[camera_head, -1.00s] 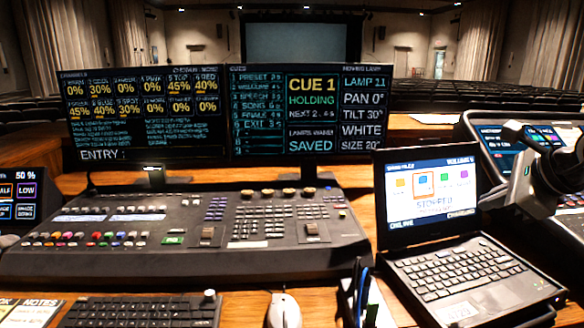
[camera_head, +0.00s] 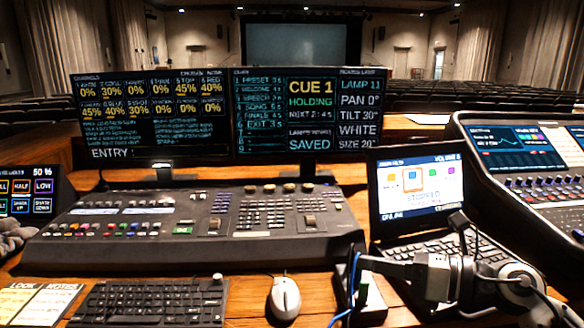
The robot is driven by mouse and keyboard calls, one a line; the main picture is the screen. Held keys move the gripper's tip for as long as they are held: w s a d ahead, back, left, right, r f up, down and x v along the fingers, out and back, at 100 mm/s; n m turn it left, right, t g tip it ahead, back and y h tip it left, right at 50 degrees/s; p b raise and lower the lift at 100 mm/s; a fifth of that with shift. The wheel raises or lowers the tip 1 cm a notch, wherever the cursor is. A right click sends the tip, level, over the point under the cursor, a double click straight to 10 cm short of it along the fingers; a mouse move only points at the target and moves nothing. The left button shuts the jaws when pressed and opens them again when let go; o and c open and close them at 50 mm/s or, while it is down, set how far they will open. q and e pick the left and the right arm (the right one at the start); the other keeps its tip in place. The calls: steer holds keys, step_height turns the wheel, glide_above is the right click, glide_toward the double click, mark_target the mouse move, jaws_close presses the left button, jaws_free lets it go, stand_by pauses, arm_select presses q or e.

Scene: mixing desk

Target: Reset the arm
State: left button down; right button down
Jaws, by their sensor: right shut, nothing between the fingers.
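My right gripper (camera_head: 364,264) is low at the right, in front of the laptop (camera_head: 418,187). Its fingers point left and look shut with nothing in them. They are above the desk, near a small dark holder (camera_head: 372,305) with pens and a blue cable. I cannot tell whether they touch it. My right arm and wrist hide much of the laptop's keyboard.
The lighting console (camera_head: 185,235) fills the middle under two monitors (camera_head: 150,118). A keyboard (camera_head: 150,302), a white mouse (camera_head: 285,297) and a notes sheet (camera_head: 38,302) lie in front. A sound mixer (camera_head: 540,170) stands right.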

arm_select(q)
steer(key=a+p, duration=0.1)
steer(key=s+a+y+p, duration=0.1)
steer(key=shift+s+a, duration=0.25)
steer(key=shift+a, duration=0.1)
arm_select(e)
steer(key=s+f+n+t+h, duration=0.1)
steer(key=s+f+n+h, duration=0.4)
steer(key=s+f+n, duration=0.4)
steer(key=s+f+n+t+h, duration=0.2)
steer(key=s+f+n+h, duration=0.4)
steer(key=f+n, duration=0.9)
steer(key=s+n, duration=0.3)
steer(key=n, duration=0.3)
steer(key=shift+s+d+n+h, duration=0.3)
steer(key=shift+s+d, duration=0.05)
steer(key=shift+s, duration=0.05)
steer(key=shift+f, duration=0.1)
